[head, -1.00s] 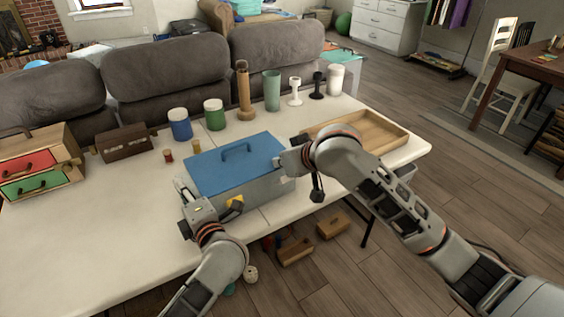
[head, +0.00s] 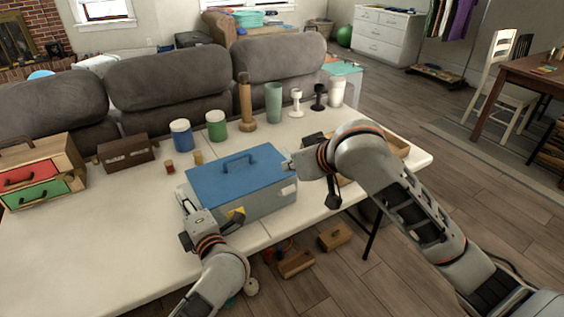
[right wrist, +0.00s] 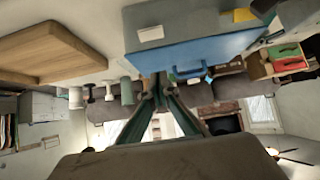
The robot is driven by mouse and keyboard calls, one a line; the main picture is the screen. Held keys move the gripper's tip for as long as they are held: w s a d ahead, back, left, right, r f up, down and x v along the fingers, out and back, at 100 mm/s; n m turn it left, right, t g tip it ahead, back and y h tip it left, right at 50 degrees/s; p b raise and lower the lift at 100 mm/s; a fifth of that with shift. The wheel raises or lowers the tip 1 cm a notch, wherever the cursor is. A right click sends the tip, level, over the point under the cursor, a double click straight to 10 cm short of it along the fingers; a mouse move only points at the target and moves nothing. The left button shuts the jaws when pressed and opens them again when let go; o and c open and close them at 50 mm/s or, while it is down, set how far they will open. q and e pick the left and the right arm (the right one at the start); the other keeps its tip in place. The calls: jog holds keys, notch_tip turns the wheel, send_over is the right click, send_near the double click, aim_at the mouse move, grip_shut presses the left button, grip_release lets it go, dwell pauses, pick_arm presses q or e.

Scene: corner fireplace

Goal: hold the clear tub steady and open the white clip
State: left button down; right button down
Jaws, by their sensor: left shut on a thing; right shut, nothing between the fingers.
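The clear tub (head: 265,206), greyish with a blue lid (head: 223,178) lying on top, stands on the table. The white clip (head: 289,190) appears as a small pale patch near the right end of its front wall; it also shows in the right wrist view (right wrist: 150,33). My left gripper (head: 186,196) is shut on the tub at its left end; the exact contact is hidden. My right gripper (head: 287,166) is shut and empty beside the tub's right end, above the clip. Its closed fingers show in the right wrist view (right wrist: 160,78), close to the lid's edge.
A wooden tray (head: 397,146) lies behind my right arm. Jars, including a green one (head: 216,126), and cups line the back edge. A small drawer chest (head: 66,160) stands at left. The table's front left (head: 90,255) is clear.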

jog(key=shift+s+d+r, duration=0.3)
jog(key=shift+s+d, duration=0.15)
jog(key=shift+s, duration=0.25)
jog(key=shift+s+d+r, duration=0.25)
jog(key=shift+s+d, duration=0.2)
jog(key=shift+s, duration=0.25)
pick_arm(q)
jog(key=c, duration=2.2)
grip_release()
jog(key=shift+o, duration=0.2)
jog(key=o, duration=0.5)
jog(key=shift+o, duration=0.2)
jog(key=shift+s, duration=0.1)
